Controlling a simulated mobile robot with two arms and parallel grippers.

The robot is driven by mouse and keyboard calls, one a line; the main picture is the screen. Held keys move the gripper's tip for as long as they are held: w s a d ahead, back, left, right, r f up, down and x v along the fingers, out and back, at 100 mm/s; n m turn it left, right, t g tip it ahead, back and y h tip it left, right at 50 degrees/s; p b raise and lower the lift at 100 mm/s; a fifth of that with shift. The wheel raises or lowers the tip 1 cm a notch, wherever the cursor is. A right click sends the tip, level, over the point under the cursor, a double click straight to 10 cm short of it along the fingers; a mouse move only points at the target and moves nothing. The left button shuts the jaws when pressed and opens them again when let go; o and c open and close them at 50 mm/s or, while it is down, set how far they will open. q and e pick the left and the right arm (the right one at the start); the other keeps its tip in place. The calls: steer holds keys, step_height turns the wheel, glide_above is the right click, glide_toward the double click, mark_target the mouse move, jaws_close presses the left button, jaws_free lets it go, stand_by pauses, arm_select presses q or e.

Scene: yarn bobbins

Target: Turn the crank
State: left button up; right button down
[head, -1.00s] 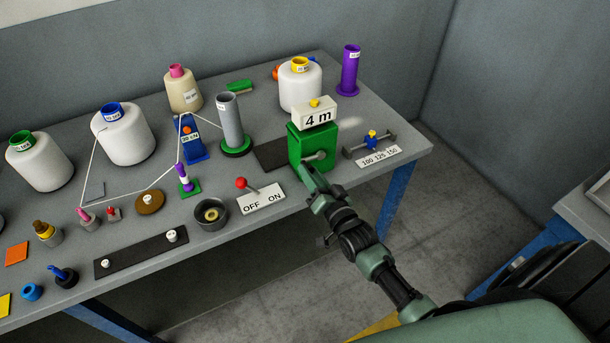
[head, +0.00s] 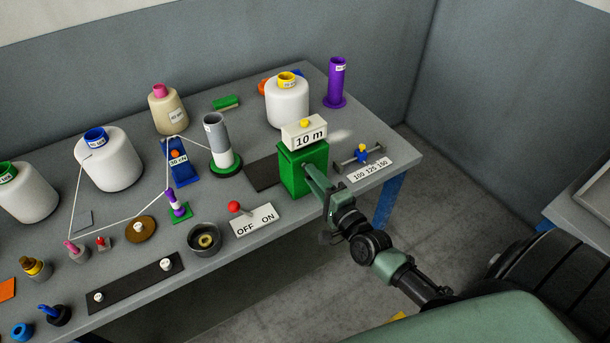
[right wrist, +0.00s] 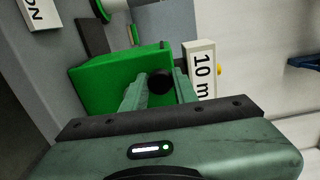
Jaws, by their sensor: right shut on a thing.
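The green box (head: 297,172) stands near the right part of the table's front edge and carries a white sign reading "10 m" (head: 304,132) with a yellow knob on top. My right gripper (head: 314,178) reaches to the front face of the box. In the right wrist view, my right gripper's fingers (right wrist: 158,90) are on either side of a dark round crank knob (right wrist: 160,82) and shut on it, in front of the green box (right wrist: 100,85). In the head view, the gripper hides the crank. My left gripper is not in view.
A grey tube (head: 218,142) with white yarn on its lower part stands left of the box. An OFF/ON plate (head: 255,220) with a red-knobbed lever lies at the front. A small slider scale (head: 370,170) is right of the box. Several large bobbins stand behind.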

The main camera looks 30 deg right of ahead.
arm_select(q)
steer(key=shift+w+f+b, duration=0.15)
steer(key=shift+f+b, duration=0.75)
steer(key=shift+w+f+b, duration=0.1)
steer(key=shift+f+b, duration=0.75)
arm_select(e)
steer(key=shift+w+d+r+m, duration=0.1)
steer(key=shift+d+r+m, duration=0.1)
steer(key=shift+d+m, duration=0.8)
steer(key=shift+s+d+r+m, duration=0.15)
steer(key=shift+d+m, duration=0.2)
steer(key=shift+m, duration=1.2)
steer(key=shift+w+d+r+m, duration=0.2)
steer(key=shift+d+m, duration=0.5)
steer(key=shift+m, duration=0.55)
steer(key=c, duration=1.1)
jaws_free()
steer(key=shift+f, duration=0.1)
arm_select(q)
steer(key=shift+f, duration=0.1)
arm_select(e)
steer(key=shift+s+f, duration=0.1)
steer(key=shift+s, duration=0.1)
